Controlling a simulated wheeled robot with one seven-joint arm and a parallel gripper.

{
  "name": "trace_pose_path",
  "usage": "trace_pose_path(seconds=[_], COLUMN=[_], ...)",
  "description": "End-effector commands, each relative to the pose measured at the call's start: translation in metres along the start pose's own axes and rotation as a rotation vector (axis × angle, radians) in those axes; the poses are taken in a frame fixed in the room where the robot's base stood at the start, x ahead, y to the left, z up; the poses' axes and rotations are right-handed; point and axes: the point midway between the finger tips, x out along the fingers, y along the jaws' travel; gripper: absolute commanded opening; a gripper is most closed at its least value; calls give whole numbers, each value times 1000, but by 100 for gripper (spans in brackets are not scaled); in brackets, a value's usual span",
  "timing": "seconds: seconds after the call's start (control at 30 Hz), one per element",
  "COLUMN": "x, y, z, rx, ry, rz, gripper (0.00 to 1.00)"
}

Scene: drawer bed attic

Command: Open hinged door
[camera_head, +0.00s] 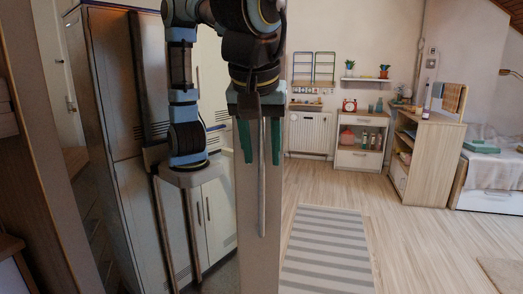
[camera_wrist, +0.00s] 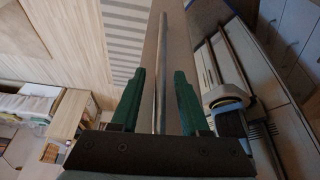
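A tall beige door panel (camera_head: 259,262) stands upright in front of me, left of the middle in the head view, and seems narrow from here. A long thin grey vertical handle bar (camera_head: 263,205) runs down it. My gripper (camera_head: 260,160) points down at the bar's upper part, with one green finger on each side. In the wrist view my gripper (camera_wrist: 158,88) has its fingers spread, and the bar (camera_wrist: 161,60) runs between them with gaps on both sides. The panel's hinge is not clearly visible.
Grey cabinets (camera_head: 122,120) stand at the left, close to my arm. A striped rug (camera_head: 328,250) lies on the wooden floor to the right. A wooden shelf unit (camera_head: 430,158) and a bed (camera_head: 490,185) stand further back. The floor between is clear.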

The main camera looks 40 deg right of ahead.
Motion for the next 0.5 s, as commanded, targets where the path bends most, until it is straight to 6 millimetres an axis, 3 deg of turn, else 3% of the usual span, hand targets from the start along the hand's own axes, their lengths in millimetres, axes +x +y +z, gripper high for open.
trace_pose_path(seconds=[0.27,0.5], x=[-1,-34], y=[0,0], z=[0,-1], rx=[-1,-3], ry=[0,4], rz=[0,2], gripper=[46,46])
